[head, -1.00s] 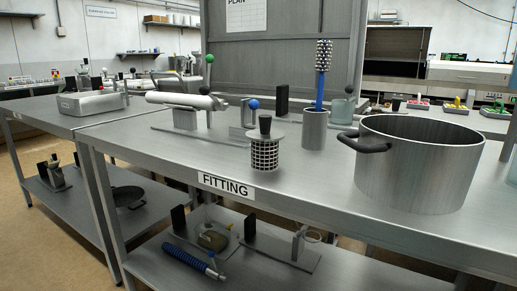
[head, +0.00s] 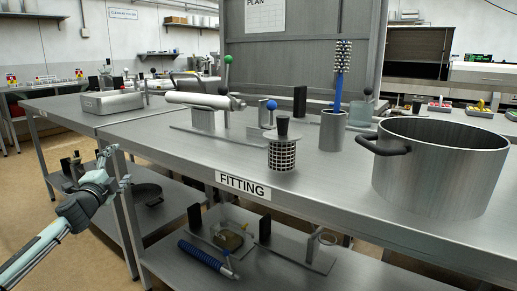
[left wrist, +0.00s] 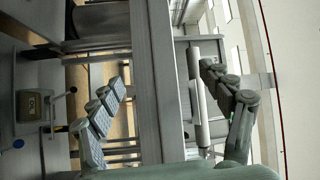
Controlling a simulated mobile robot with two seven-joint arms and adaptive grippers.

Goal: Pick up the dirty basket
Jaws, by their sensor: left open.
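The basket (head: 282,155) is a small dark mesh cylinder with a flat lid and a black knob. It stands upright on the metal table (head: 340,185) near the front edge, above the FITTING label. I cannot tell from here whether it is dirty. My left gripper (head: 117,166) is in front of the table at the left, well apart from the basket, open and empty. In the left wrist view its two fingers (left wrist: 163,80) are spread on either side of the table edge. I cannot make out the basket there. My right gripper is not in view.
A large pot (head: 440,170) stands to the right of the basket. A metal cup (head: 333,131) with a blue brush (head: 341,75) stands behind it. A fixture with a horizontal cylinder (head: 198,100) lies to the left. The lower shelf (head: 185,275) holds a blue hose and small fixtures.

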